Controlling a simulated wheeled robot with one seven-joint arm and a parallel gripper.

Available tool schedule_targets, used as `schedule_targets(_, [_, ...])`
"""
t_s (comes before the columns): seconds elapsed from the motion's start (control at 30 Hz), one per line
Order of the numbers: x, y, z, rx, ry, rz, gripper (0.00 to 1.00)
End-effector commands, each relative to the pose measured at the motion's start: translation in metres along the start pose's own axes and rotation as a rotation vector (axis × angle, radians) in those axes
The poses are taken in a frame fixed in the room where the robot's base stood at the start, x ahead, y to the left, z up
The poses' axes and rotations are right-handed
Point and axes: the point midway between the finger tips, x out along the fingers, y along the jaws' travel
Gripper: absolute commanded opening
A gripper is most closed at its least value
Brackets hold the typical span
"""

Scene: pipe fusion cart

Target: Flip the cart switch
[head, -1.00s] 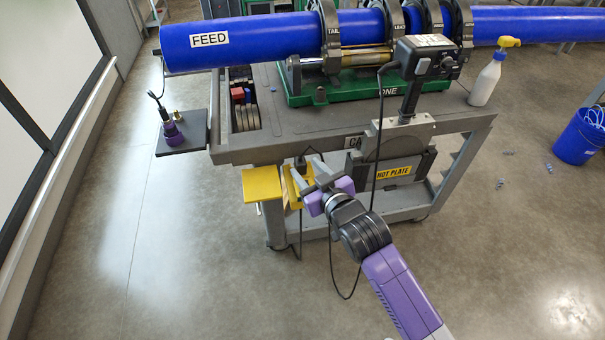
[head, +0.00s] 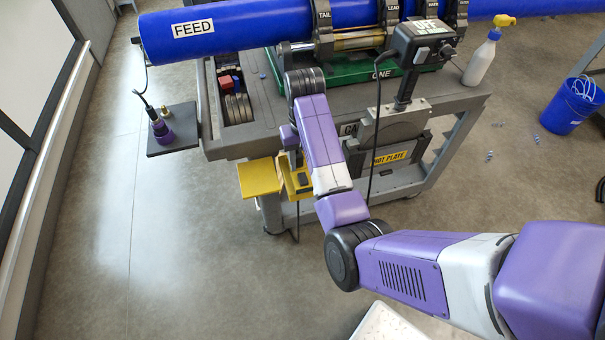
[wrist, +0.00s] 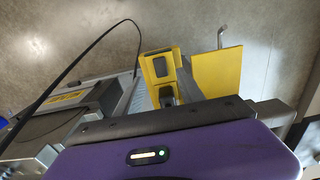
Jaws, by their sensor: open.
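The cart's yellow switch box (head: 296,178) hangs at the cart's front left, beside a yellow plate (head: 260,178). A dark switch part shows on it. In the wrist view the yellow box (wrist: 160,70) lies just beyond my gripper (wrist: 168,118), with a black switch part (wrist: 167,96) at its near end, close to the gripper's dark edge. In the head view my gripper is mostly hidden behind my own arm; only a purple piece (head: 288,136) shows above the switch box. It is open and holds nothing visible. Contact with the switch cannot be told.
The cart (head: 240,148) carries a blue FEED pipe (head: 250,35) in clamps. The hot plate (head: 390,158) and a black cable (head: 375,130) are close on the right. A spray bottle (head: 482,62) stands at the cart's right end. Floor at left is clear.

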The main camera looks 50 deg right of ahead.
Motion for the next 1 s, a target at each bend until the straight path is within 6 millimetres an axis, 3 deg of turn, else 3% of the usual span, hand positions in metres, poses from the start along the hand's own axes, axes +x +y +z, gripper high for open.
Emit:
schedule_targets(0.53, [0.069,0.000,0.003,-0.001,-0.009,0.000,0.45])
schedule_targets(0.93, [0.078,0.000,0.003,-0.001,-0.006,0.000,0.45])
schedule_targets(1.0, [0.078,0.000,0.003,-0.001,-0.005,0.000,0.34])
